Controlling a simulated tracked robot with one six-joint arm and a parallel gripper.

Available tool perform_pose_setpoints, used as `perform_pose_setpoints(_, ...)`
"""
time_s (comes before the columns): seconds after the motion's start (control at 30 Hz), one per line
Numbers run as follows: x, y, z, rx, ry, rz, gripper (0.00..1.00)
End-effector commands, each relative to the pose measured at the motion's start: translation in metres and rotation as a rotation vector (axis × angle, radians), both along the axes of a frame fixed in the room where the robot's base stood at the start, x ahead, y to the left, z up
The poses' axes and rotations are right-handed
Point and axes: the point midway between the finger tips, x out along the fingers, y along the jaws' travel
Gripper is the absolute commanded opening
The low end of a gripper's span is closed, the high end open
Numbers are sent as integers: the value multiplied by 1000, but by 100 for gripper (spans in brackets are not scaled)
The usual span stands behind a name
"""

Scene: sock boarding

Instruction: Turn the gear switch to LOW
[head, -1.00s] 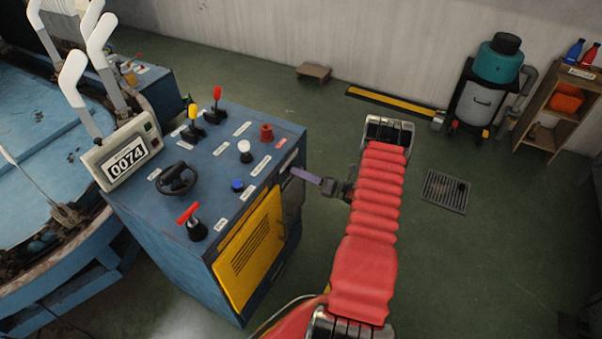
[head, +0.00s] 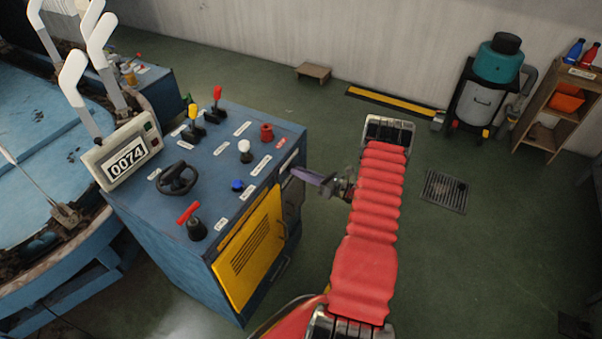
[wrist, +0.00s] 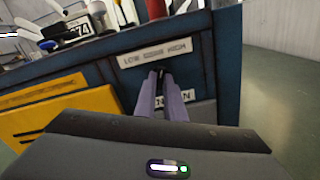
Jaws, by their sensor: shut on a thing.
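The gear switch (wrist: 160,70) is a small dark piece on the cabinet's side panel, under the label plate (wrist: 155,53) with LOW at its left end and HIGH at its right. My gripper (wrist: 167,80) is shut on the switch, its two purple fingers pointing at the panel. The fingers hide most of the switch, so its exact setting cannot be told. In the head view my gripper (head: 296,172) reaches the right side of the blue cabinet (head: 160,235) from the right.
The cabinet top carries a black handwheel (head: 177,179), a red-handled lever (head: 191,218) and several knobs and levers. A yellow vented door (head: 250,250) is left of my gripper. The floor to the right is clear around a drain grate (head: 445,191).

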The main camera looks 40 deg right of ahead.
Motion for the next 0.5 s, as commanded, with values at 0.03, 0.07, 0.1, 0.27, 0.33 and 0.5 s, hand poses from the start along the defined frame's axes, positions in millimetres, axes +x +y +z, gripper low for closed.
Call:
perform_pose_setpoints(0.03,0,-1,-1,-42,-12,-4,0)
perform_pose_setpoints(0.07,0,-1,-1,-69,-21,-5,0)
perform_pose_setpoints(0.1,0,-1,-1,-105,-34,-4,0)
perform_pose_setpoints(0.27,0,-1,-1,-249,-86,-4,0)
perform_pose_setpoints(0.33,0,-1,-1,-311,-107,-4,0)
perform_pose_setpoints(0.5,0,-1,-1,-464,-162,-4,0)
